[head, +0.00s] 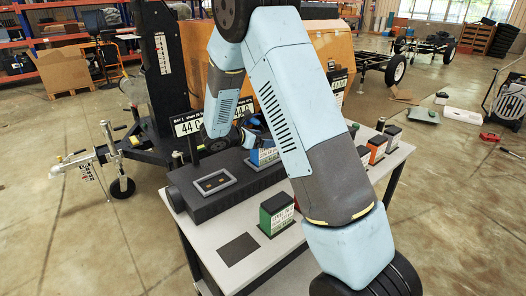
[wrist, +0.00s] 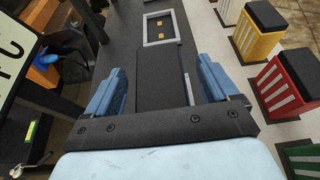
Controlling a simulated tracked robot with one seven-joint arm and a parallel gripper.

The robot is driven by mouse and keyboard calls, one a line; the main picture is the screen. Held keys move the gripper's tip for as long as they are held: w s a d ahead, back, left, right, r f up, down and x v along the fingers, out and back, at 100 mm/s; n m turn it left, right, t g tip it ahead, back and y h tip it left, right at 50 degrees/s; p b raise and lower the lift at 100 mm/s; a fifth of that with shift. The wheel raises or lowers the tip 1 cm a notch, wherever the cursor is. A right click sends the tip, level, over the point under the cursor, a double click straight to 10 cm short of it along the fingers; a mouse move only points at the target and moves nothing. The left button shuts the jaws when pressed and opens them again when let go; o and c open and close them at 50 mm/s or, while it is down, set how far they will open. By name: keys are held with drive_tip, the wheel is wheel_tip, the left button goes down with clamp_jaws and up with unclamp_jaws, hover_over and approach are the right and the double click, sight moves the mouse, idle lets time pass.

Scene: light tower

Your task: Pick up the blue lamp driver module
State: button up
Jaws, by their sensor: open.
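The blue lamp driver module (head: 264,157), with a black top and a pale striped label, stands in the dark rack on the table in the head view. In the wrist view a dark block (wrist: 160,80), apparently its top, lies between my fingers; its blue sides cannot be made out there. My gripper (wrist: 160,66) is open, with one blue-padded finger on each side of this block. Contact with it cannot be seen. In the head view my gripper is partly hidden by my arm, just behind and above the blue module.
An empty framed slot (head: 213,184) lies beside the blue module on the rack (head: 190,201). A green module (head: 277,213) stands near a dark pad (head: 239,249). Yellow (wrist: 258,32) and red (wrist: 287,82) modules stand right of the rack in the wrist view. A number sign (head: 187,124) stands behind.

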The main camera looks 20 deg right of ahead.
drive_tip(key=shift+w+d+f, duration=0.15)
drive_tip(key=shift+d, duration=0.25)
drive_tip(key=shift+c, duration=0.3)
drive_tip(key=c, duration=1.4)
drive_tip(key=shift+c, duration=0.2)
